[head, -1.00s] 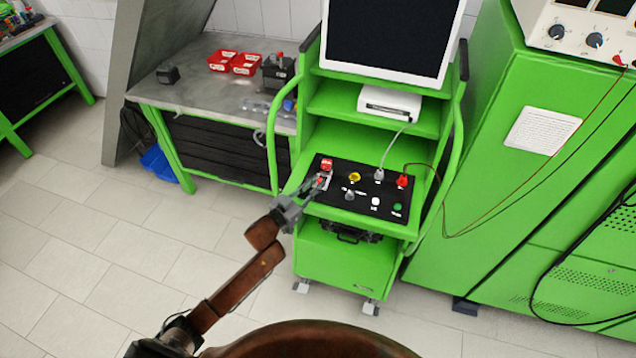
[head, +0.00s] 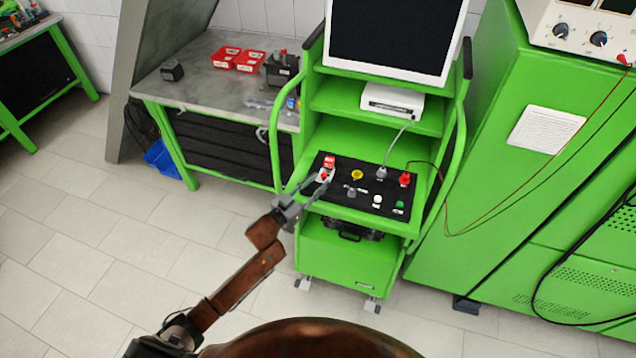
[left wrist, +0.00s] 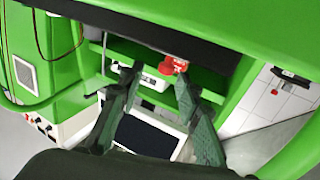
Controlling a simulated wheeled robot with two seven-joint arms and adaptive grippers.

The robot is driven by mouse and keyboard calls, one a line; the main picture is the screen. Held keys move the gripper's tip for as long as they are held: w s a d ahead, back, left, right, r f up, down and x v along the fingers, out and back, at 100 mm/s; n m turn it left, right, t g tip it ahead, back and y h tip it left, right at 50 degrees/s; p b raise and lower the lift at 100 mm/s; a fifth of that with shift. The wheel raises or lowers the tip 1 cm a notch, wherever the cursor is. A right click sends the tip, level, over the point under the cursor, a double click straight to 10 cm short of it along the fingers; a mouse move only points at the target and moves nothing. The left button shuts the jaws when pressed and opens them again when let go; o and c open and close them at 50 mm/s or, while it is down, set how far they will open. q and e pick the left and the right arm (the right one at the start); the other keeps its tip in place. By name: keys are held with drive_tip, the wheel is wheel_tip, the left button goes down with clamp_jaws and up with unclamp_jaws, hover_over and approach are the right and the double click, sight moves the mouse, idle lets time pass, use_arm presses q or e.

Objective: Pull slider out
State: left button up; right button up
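My left gripper (head: 319,184) is over the front left of the black control panel (head: 345,204) on the green cart. Its two fingers are spread apart with nothing held between them. A red-and-white switch-like part (head: 324,175) is close to its fingertips, with a red block (head: 329,161) just behind. In the left wrist view the fingers (left wrist: 157,75) are open, and a red part (left wrist: 173,66) shows near the right fingertip. Contact cannot be told. A black handle (head: 350,232) shows under the panel. Which part is the slider is not clear. My right gripper is not in view.
The panel also bears a yellow knob (head: 357,175), a red plug (head: 405,179) with a cable, and smaller buttons. Green side rails (head: 273,150) flank the panel. A monitor (head: 390,40) stands above. Tiled floor (head: 120,250) lies free at the left.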

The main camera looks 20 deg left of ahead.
use_arm(q)
drive_tip(key=v, duration=1.1)
drive_tip(key=shift+s, duration=0.2)
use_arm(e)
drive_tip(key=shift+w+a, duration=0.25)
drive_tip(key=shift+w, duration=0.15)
use_arm(q)
drive_tip(key=shift+a, duration=0.15)
